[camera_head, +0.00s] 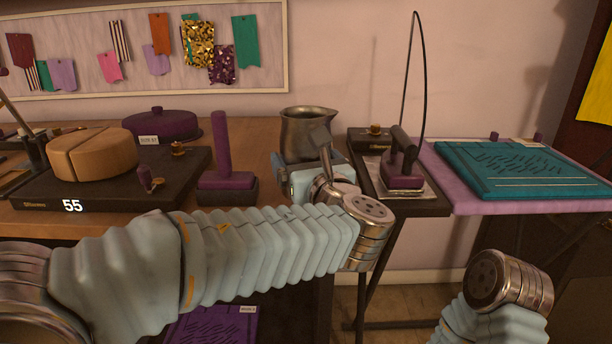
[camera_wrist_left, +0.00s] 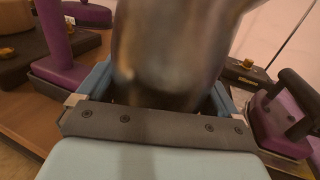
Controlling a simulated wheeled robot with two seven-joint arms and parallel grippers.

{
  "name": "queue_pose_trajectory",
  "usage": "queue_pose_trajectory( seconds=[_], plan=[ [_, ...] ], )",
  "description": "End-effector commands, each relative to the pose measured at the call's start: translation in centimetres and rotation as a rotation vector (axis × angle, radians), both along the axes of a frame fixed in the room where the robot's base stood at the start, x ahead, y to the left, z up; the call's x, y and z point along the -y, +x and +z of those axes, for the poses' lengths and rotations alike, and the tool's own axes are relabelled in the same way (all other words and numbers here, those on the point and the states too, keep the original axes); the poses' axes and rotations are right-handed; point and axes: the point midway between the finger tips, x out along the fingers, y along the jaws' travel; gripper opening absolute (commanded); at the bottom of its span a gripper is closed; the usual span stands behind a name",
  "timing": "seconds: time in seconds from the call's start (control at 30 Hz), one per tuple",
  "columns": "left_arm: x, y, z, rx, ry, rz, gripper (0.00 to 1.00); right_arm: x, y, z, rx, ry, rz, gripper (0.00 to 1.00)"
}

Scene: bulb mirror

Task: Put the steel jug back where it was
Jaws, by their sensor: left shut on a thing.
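The steel jug (camera_head: 307,132) is upright near the right end of the wooden table (camera_head: 258,134), with its rim and spout showing in the head view. My left gripper (camera_head: 313,168) is shut on the jug, its blue fingers on either side of the lower body. In the left wrist view the jug (camera_wrist_left: 172,55) fills the middle between the fingers of my left gripper (camera_wrist_left: 165,95). The jug's base is hidden, so I cannot tell whether it touches the table. My right gripper is not in view; only part of my right arm shows at the lower right.
Left of the jug stands a purple post on a dark base (camera_head: 223,165). Right of it is a dark board with a purple iron-like tool (camera_head: 403,168) and a thin curved wire. A teal slab (camera_head: 520,170) lies further right. A scale marked 55 (camera_head: 105,190) holds a wooden disc.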

Motion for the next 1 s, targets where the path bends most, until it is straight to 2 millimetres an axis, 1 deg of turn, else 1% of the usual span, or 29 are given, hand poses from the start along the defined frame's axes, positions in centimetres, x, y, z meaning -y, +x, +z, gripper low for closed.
queue_pose_trajectory(
  seconds=[0.03, 0.1, 0.17, 0.53, 0.57, 0.6, 0.87, 0.97, 1.0],
  plan=[
    [0.2, 0.0, -1.0, -0.002, 0.005, -0.002, 0.43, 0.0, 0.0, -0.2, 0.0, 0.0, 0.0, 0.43],
    [0.2, 0.0, -1.9, 0.0, 0.004, -0.002, 0.43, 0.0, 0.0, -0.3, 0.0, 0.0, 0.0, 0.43],
    [0.1, 0.0, -2.4, 0.0, 0.002, -0.001, 0.43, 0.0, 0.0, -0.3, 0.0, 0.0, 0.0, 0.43],
    [0.2, 0.0, -2.9, 0.001, 0.001, -0.001, 0.43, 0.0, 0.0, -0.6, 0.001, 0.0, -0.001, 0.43],
    [0.2, 0.0, -2.8, -0.001, 0.002, -0.001, 0.98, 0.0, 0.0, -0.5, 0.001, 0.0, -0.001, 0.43],
    [0.2, 0.0, -2.8, -0.001, 0.002, -0.001, 1.0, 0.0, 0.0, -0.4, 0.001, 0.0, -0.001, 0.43],
    [0.2, -0.2, -2.5, -0.001, 0.002, -0.002, 1.0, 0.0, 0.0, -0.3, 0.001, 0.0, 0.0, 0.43],
    [0.7, -1.3, -2.7, 0.0, 0.002, -0.005, 1.0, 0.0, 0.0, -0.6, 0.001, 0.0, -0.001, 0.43],
    [0.9, -2.0, -2.7, 0.001, 0.001, -0.005, 1.0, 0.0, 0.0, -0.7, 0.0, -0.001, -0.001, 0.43]
  ],
)
